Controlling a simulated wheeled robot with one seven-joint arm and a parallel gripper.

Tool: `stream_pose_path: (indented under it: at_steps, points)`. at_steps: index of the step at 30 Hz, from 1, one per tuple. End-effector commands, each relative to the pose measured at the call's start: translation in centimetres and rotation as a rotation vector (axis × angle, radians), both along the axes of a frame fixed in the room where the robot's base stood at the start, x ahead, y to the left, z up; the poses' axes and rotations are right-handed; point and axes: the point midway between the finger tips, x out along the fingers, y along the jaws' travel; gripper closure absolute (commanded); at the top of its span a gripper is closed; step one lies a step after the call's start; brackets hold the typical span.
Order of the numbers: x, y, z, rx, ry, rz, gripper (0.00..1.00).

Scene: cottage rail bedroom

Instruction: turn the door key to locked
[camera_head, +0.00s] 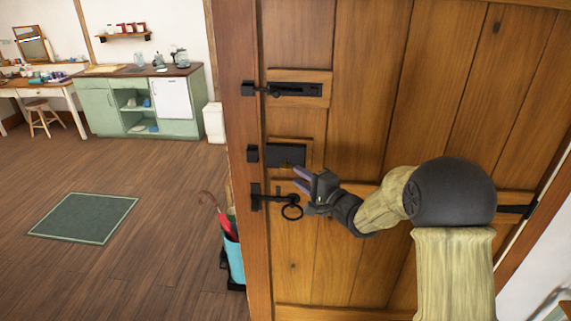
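The wooden door (360,100) fills the right half of the view and looks shut. A dark lock box (279,154) is mounted near its left edge at mid-height. A small brass-coloured spot at the lower right of the box may be the key, but it is too small to make out, and I cannot tell which way it is turned. My gripper (301,177) is just below and right of the lock box, pointing up and left. Its two purple-grey fingers are apart, with nothing visible between them.
A black sliding bolt (297,89) is above the lock box. A black latch with a ring handle (291,208) is just below my gripper. A blue umbrella stand (234,261) stands left of the door frame. Open floor with a green rug (83,217) lies further left.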

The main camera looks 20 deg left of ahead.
Motion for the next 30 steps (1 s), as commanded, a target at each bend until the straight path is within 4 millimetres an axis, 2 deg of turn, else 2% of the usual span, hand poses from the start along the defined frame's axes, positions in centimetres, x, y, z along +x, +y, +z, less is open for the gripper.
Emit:
stream_pose_path:
  at_steps: [6, 12, 23, 27, 30]
  points:
    - [2.0, 3.5, 0.2, -0.001, 0.0, 0.002, 0.74]
    - [3.3, 5.5, 0.1, -0.001, -0.001, 0.001, 0.74]
    - [3.7, 6.0, 0.0, 0.0, 0.0, -0.001, 0.74]
    - [3.7, 6.0, 0.0, 0.0, 0.0, 0.0, 0.99]
    - [3.6, 6.0, 0.0, 0.0, 0.0, 0.0, 1.0]
